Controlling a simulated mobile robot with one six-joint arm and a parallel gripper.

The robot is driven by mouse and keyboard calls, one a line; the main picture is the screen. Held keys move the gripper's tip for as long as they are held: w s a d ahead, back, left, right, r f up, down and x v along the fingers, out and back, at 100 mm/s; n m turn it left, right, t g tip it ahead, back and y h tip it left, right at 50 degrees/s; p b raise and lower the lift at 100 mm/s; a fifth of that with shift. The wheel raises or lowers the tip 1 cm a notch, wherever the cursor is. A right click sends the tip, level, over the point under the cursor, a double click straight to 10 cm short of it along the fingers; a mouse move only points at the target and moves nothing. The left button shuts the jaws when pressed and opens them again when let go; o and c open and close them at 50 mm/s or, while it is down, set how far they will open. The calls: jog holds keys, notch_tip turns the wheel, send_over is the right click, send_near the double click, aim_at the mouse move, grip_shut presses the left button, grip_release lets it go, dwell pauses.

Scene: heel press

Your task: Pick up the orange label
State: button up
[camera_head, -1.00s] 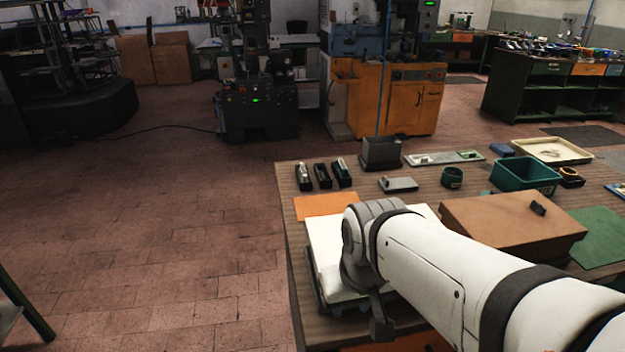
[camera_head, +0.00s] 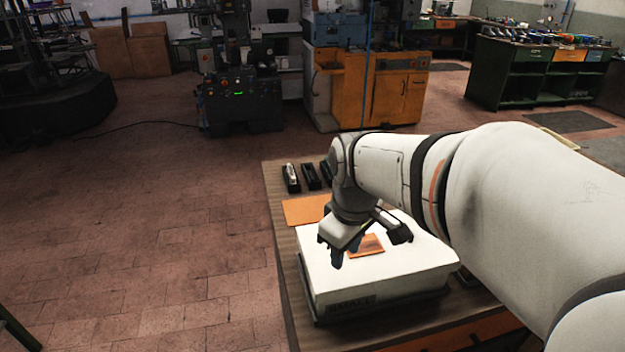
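My gripper (camera_head: 346,252) points down above the box top, close to the label's left edge. Its dark fingers look apart, with nothing seen between them. I cannot tell whether a finger touches the box or label. A larger flat orange sheet (camera_head: 304,210) lies on the table behind the box, partly hidden by my arm.
The white box stands in a dark tray (camera_head: 385,308) near the left edge of the wooden table (camera_head: 283,262). Small black holders (camera_head: 291,180) stand at the back left. My arm hides most of the table's right side. Open floor lies to the left.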

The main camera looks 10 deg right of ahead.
aim_at(370, 244)
jog(key=w+d+r+n+g+p, duration=0.1)
jog(key=w+d+r+n+p, duration=0.15)
jog(key=w+n, duration=0.25)
jog(key=w+d+r+n+g+p, duration=0.1)
jog(key=w+d+n, duration=0.3)
jog(key=w+n, duration=0.15)
jog(key=shift+n, duration=0.35)
jog(key=f, duration=0.4)
jog(key=s+f+p, duration=0.1)
jog(key=f, duration=0.2)
jog(key=shift+d, duration=0.35)
jog(key=shift+f, duration=0.45)
grip_shut()
